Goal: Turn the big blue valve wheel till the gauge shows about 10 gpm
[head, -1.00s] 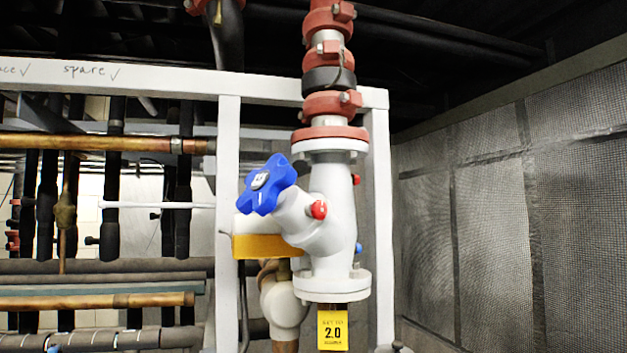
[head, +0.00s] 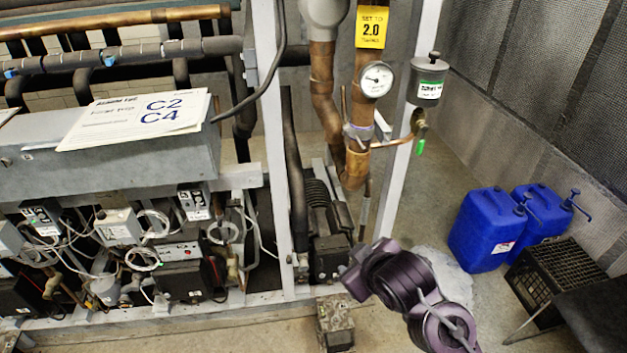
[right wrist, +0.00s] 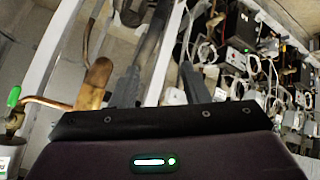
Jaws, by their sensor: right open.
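The big blue valve wheel is out of view in both current pictures. A round white gauge (head: 376,80) is on the copper pipe in the head view. Its needle shows, but the scale is too small to read. My right gripper (head: 352,276) is low in front of the rack, below the gauge and apart from it. In the right wrist view my right gripper (right wrist: 157,78) has its two grey fingers apart, with nothing held between them. My left gripper is not in view.
White posts frame the rack. Blue jugs (head: 487,230) and a black crate (head: 556,279) stand on the floor at right.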

